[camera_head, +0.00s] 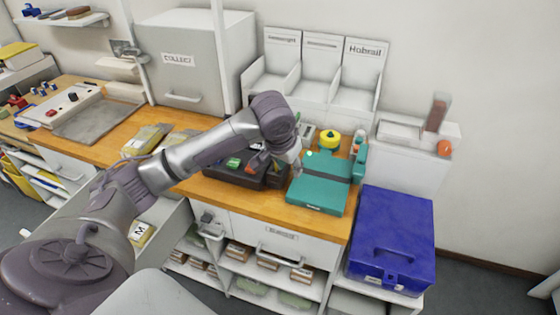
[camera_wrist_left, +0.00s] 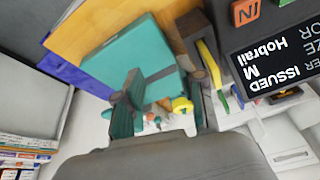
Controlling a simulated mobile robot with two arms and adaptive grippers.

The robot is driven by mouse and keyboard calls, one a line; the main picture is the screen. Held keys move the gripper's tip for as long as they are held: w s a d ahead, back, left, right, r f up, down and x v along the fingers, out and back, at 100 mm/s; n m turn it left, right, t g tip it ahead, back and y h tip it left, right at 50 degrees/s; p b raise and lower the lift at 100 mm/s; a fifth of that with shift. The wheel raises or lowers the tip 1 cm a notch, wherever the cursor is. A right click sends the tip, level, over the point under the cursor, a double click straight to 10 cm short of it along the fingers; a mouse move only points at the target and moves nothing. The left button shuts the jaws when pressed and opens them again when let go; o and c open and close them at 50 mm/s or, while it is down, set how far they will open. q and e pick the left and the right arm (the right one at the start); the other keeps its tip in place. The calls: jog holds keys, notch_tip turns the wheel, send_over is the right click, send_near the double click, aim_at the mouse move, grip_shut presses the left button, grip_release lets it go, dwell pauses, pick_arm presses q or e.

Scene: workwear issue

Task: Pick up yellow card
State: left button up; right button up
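The yellow card (camera_wrist_left: 208,62) seems to be the thin yellow strip standing on edge at the dark unit in the left wrist view. I cannot make it out in the head view, where my left arm covers part of that area. My left gripper (camera_head: 291,168) is over the worktop between the dark unit (camera_head: 232,172) and the teal case (camera_head: 318,193). In the wrist view, its fingers (camera_wrist_left: 162,110) look apart, with nothing held between them. The yellow strip lies beyond the right finger. My right gripper is not in view.
A round yellow thing (camera_head: 330,139) stands behind the teal case. A blue box (camera_head: 392,235) sits lower at the right. White sorting bins (camera_head: 312,85) stand at the back. The dark unit bears a lit display (camera_wrist_left: 280,60). Packaged garments (camera_head: 147,139) lie left.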

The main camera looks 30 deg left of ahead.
pick_arm(q)
jog(key=w+a+r+n, duration=0.2)
jog(key=a+r+n, duration=0.1)
jog(key=a+r, duration=0.4)
jog(key=shift+y, duration=0.3)
jog(key=x, duration=0.4)
jog(key=p+x, duration=0.1)
jog(key=x, duration=0.3)
jog(key=shift+w+r, duration=0.1)
jog(key=shift+w, duration=0.1)
jog(key=x, duration=0.1)
jog(key=p+x, duration=0.2)
jog(key=x, duration=0.1)
jog(key=shift+d, duration=0.35)
jog(key=shift+w+f, duration=0.25)
jog(key=shift+f, duration=0.35)
grip_shut()
